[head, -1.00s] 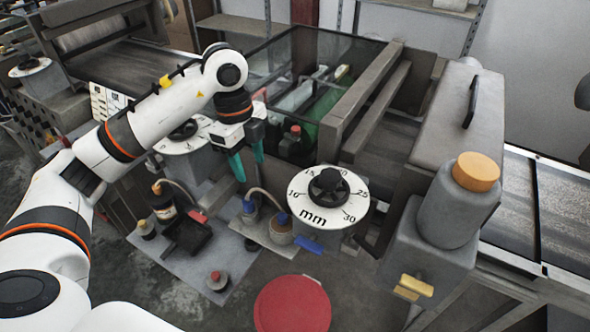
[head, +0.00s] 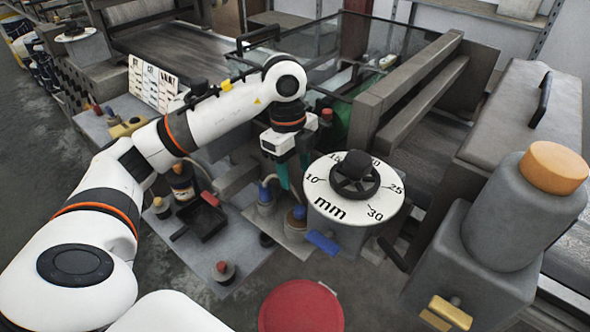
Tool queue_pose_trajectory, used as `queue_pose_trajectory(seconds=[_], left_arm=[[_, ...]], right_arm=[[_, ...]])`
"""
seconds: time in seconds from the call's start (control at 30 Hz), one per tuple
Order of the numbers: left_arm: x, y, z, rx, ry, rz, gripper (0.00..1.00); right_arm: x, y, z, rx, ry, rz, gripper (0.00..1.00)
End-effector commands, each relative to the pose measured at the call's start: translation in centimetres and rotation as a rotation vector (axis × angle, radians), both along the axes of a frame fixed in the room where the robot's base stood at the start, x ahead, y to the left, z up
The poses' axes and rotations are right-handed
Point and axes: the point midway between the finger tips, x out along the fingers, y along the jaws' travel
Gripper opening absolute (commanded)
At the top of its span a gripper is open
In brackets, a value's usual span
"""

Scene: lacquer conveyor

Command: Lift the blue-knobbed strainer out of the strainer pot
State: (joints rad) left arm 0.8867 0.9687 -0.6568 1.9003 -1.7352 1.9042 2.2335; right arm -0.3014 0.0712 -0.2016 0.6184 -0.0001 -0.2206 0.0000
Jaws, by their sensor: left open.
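Two small pots with blue knobs stand side by side at the centre of the head view: a grey one (head: 265,206) and a brownish-topped one (head: 296,224). A pale hose arches between them. I cannot tell for certain which holds the strainer; a blue knob (head: 299,212) sits on top of the right one. My left gripper (head: 291,182) points down with teal fingers, above and just behind these pots. It is open and holds nothing that I can see. My right gripper is out of view.
A red round lid (head: 301,306) is in front. Grey machinery (head: 487,244) fills the right.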

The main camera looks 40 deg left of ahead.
Motion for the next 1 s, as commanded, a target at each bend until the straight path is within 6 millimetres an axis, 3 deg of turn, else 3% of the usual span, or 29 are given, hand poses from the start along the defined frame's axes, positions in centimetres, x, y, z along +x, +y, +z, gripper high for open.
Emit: queue_pose_trajectory(seconds=[0.4, 0.6, 1.0], left_arm=[[-0.2, -0.9, -7.4, -0.001, 0.006, -0.001, 0.5], [-0.2, -1.2, -10.0, 0.0, 0.003, 0.001, 0.5], [-0.1, -1.4, -11.1, 0.0, 0.0, -0.001, 0.5]], right_arm=[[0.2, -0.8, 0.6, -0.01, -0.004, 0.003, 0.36], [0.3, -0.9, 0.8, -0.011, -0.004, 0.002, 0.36], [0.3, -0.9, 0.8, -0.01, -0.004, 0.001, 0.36]])
